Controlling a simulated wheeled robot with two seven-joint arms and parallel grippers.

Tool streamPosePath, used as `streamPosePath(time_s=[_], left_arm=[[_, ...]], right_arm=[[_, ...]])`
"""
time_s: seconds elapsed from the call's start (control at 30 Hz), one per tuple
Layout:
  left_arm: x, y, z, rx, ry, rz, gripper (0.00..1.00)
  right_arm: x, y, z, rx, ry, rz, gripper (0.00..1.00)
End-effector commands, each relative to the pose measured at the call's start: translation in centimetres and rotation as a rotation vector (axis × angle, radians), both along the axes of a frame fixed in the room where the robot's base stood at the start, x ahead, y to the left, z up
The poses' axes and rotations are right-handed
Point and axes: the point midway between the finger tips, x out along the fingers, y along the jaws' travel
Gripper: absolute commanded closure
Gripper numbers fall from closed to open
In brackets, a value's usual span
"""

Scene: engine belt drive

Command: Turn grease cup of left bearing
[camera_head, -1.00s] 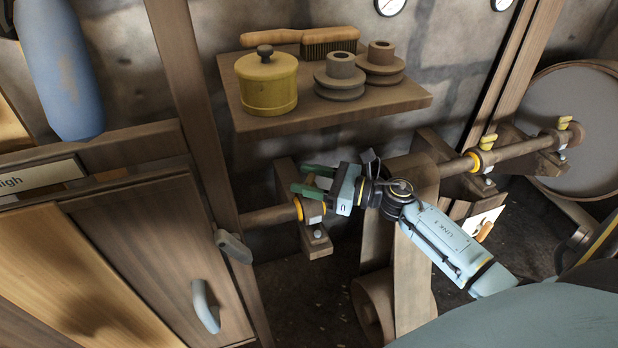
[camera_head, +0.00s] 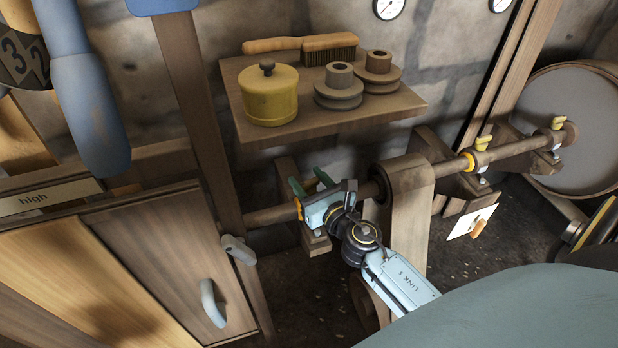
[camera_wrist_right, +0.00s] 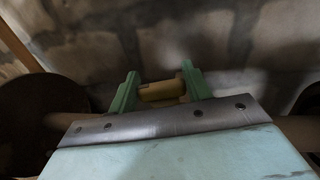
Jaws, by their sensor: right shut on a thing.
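The left bearing (camera_head: 316,243) is a wooden block on the shaft (camera_head: 268,215), with an orange ring (camera_head: 298,208) beside it. My right gripper (camera_head: 309,183) is over this bearing, with its green fingers pointing up and away. In the head view, the gripper hides the bearing's grease cup. In the right wrist view, the yellow-brown grease cup (camera_wrist_right: 161,92) lies between the two green fingers (camera_wrist_right: 158,88), which are shut on it. My left gripper is not in view.
Two more bearings with yellow grease cups (camera_head: 482,142) (camera_head: 557,122) stand along the shaft to the right. A belt (camera_head: 410,215) hangs close by my right arm. A shelf (camera_head: 405,103) above holds a yellow pot (camera_head: 268,97), a brush (camera_head: 300,45) and two pulleys.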

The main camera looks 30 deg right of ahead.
Motion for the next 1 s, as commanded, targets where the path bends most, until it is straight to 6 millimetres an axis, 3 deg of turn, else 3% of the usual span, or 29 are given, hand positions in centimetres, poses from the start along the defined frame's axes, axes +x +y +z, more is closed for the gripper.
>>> streamPosePath(time_s=[0.4, 0.97, 1.0], left_arm=[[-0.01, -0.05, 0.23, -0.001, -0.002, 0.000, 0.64], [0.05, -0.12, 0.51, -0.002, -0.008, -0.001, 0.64], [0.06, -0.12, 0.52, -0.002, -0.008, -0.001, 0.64]], right_arm=[[0.00, 0.03, -0.08, 0.000, 0.001, -0.193, 0.74], [0.00, -0.02, -0.10, -0.001, 0.001, -0.221, 0.74], [0.00, -0.02, -0.10, -0.001, 0.001, -0.221, 0.47]])
